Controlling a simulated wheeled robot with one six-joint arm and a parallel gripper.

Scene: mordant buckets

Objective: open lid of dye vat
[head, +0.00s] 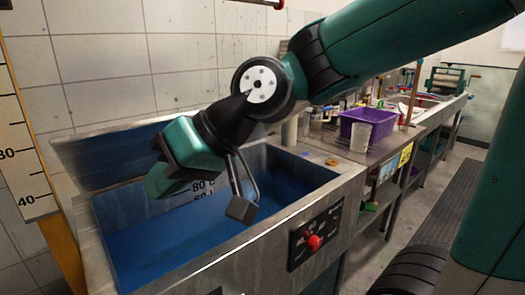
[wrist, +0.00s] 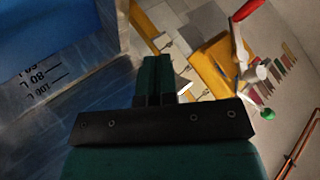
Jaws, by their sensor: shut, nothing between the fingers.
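The dye vat (head: 285,213) is a steel tank with blue inside and litre marks on its inner wall. Its lid (head: 115,150) is a steel panel with a blue-stained face, raised along the far left side near the tiled wall. My gripper (head: 158,185) is over the vat opening, in front of the raised lid. In the wrist view, my gripper (wrist: 154,65) has its fingers together with nothing between them. The vat's blue interior (wrist: 60,30) shows at upper left there. Whether the fingers touch the lid is unclear.
A control panel with a red knob (head: 314,242) is on the vat's front. A ruled board (head: 25,165) stands at left. A purple tub (head: 368,124) sits on the bench to the right. A dark floor mat (head: 450,200) lies along the aisle.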

